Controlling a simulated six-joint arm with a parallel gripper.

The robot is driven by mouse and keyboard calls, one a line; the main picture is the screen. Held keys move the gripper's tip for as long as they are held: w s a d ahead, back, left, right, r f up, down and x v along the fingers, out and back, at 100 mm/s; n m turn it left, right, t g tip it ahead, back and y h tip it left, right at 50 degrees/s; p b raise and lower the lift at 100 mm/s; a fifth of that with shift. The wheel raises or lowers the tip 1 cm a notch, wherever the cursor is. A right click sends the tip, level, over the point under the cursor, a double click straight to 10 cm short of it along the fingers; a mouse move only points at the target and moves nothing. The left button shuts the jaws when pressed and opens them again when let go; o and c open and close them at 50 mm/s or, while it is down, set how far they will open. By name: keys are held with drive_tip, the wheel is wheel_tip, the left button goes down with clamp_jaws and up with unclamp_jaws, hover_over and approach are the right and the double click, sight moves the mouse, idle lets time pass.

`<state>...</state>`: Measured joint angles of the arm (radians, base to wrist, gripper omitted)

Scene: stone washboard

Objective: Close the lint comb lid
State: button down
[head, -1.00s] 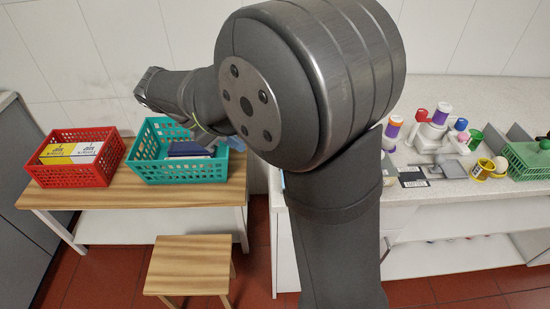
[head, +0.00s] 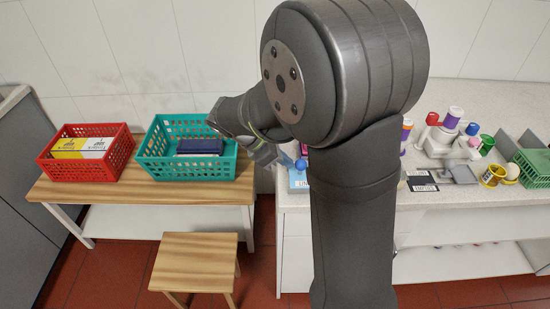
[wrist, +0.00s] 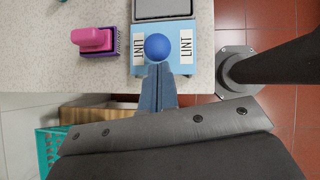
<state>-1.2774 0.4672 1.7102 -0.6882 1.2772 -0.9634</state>
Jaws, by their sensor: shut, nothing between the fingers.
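The lint comb box (wrist: 178,58) is light blue with a LINT label on each side, at the counter's front edge in the wrist view. A blue ball knob (wrist: 158,47) sits in its middle, and a grey framed panel (wrist: 163,8) is behind it, cut off by the picture's top. I cannot tell the lid's angle. The box (head: 298,180) also shows in the head view, partly hidden by my arm. My gripper (wrist: 159,68) is shut and empty, its tips just in front of the knob; contact is unclear. In the head view my gripper (head: 277,158) is left of the box.
A teal basket (head: 187,173) with a dark blue item and a red basket (head: 108,172) stand on the wooden table. Several bottles and cups (head: 460,140) crowd the counter's right.

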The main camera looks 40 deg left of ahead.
idle(0.3)
drive_tip(key=w+d, duration=0.6)
drive_tip(key=shift+w+d, duration=0.25)
drive_tip(key=shift+d, duration=0.05)
drive_tip(key=shift+s+a+r, duration=0.1)
drive_tip(key=shift+s+a, duration=0.15)
drive_tip(key=shift+s, duration=0.15)
drive_tip(key=shift+s+a+r, duration=0.15)
drive_tip(key=shift+s+a, duration=0.35)
drive_tip(key=shift+s, duration=0.15)
drive_tip(key=shift+s+a+r, duration=0.15)
drive_tip(key=shift+s+a, duration=0.3)
drive_tip(key=shift+s, duration=0.15)
drive_tip(key=v, duration=1)
drive_tip(key=shift+s, duration=0.2)
drive_tip(key=shift+a, duration=0.1)
